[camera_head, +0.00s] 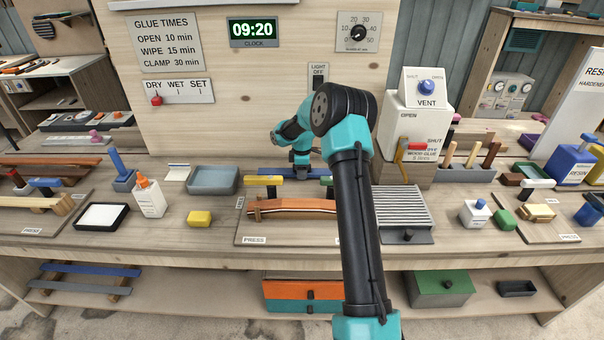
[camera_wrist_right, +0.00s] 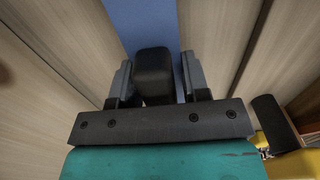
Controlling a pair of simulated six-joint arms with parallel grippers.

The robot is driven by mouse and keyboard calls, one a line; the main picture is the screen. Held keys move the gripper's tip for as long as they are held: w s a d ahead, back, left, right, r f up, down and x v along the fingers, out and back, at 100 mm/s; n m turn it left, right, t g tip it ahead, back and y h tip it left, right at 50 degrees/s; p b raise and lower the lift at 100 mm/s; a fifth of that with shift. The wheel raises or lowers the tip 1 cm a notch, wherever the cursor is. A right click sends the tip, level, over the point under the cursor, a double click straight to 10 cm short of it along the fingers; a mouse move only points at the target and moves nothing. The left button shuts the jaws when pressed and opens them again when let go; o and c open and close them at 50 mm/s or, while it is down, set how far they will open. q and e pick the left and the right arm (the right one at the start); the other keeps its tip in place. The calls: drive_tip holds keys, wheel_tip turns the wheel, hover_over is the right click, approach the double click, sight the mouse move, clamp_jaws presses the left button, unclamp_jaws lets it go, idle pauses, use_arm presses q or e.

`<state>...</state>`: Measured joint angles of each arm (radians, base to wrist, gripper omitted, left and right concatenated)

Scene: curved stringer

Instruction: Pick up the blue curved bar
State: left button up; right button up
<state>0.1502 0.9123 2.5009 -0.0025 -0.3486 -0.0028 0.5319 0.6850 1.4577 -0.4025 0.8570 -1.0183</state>
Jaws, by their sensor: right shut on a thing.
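The blue curved bar (camera_head: 266,170) lies at the back of the bench, behind the press with the striped curved strip (camera_head: 290,207). My right arm partly covers it. In the right wrist view, the blue bar (camera_wrist_right: 146,22) runs away under a dark upright block (camera_wrist_right: 155,72), which looks like its handle. My right gripper (camera_wrist_right: 155,90) is shut on this block, one finger on each side. In the head view, my right gripper (camera_head: 300,170) is small and low over the bar. I cannot tell whether the bar touches the bench. My left gripper is out of view.
A grey tray (camera_head: 212,180) is to the left. A ribbed grey plate (camera_head: 403,208) and the glue dispenser (camera_head: 412,125) are to the right.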

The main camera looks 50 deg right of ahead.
drive_tip(key=c, duration=0.4)
drive_tip(key=shift+c, duration=0.2)
wheel_tip(320, 180, up, 10)
idle(0.4)
drive_tip(key=shift+a, duration=0.15)
idle(0.3)
